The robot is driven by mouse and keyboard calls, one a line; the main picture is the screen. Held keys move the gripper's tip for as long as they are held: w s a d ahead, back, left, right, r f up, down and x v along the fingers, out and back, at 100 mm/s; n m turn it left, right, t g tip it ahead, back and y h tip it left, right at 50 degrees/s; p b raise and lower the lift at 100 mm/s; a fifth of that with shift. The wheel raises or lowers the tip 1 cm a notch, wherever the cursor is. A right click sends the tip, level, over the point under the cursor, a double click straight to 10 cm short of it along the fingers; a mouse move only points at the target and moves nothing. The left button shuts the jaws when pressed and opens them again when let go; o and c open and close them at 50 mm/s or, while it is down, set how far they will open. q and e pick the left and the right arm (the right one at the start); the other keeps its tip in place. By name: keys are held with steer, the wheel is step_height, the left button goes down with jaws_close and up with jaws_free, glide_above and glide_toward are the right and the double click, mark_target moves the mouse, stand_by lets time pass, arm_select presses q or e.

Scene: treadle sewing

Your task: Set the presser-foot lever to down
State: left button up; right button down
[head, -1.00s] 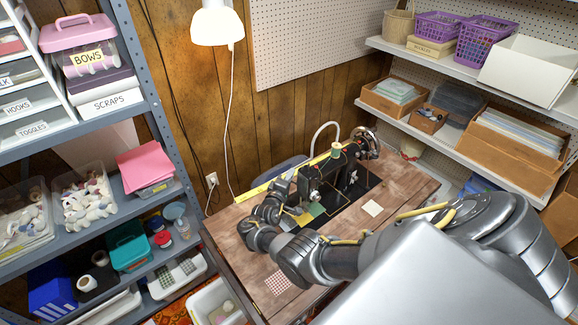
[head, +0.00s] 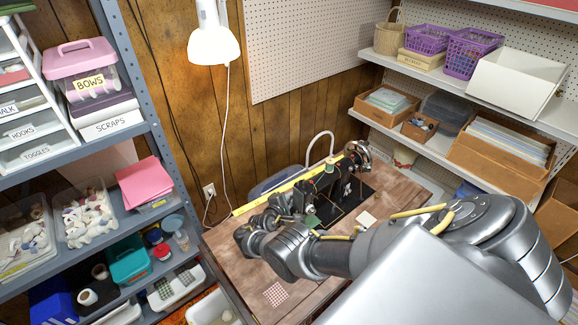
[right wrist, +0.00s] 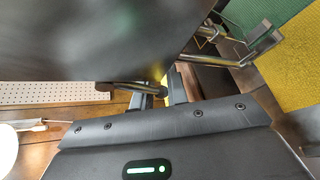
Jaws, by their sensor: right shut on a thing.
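The black sewing machine (head: 330,190) stands on the wooden table, and its dark body (right wrist: 110,35) fills the upper left of the right wrist view. My right gripper (head: 284,203) is at the left end of the machine, by its needle head. In the right wrist view my right gripper (right wrist: 160,92) is shut on a short metal rod, which seems to be the presser-foot lever (right wrist: 145,87), beside the machine's underside. The lever's angle is hard to tell, and the fingers hide its end. Green cloth (right wrist: 262,22) and yellow cloth (right wrist: 298,65) lie beyond. My left gripper is not in view.
The wooden table (head: 235,262) has a checked patch (head: 275,294) and a pale square (head: 367,218) on it. A white lamp (head: 213,45) hangs above. Shelves stand left and right. My right arm crosses over the table's front.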

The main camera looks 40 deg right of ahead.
steer(key=shift+s+d+f, duration=0.1)
steer(key=shift+s+f, duration=0.15)
steer(key=shift+s, duration=0.1)
steer(key=c, duration=1.5)
jaws_free()
steer(key=shift+o, duration=0.2)
steer(key=shift+r, duration=0.15)
steer(key=shift+r, duration=0.1)
steer(key=shift+a+r+p, duration=0.15)
steer(key=shift+a+p, duration=0.15)
steer(key=shift+a, duration=0.1)
steer(key=p+v, duration=0.3)
steer(key=v, duration=0.7)
steer(key=shift+p, duration=0.35)
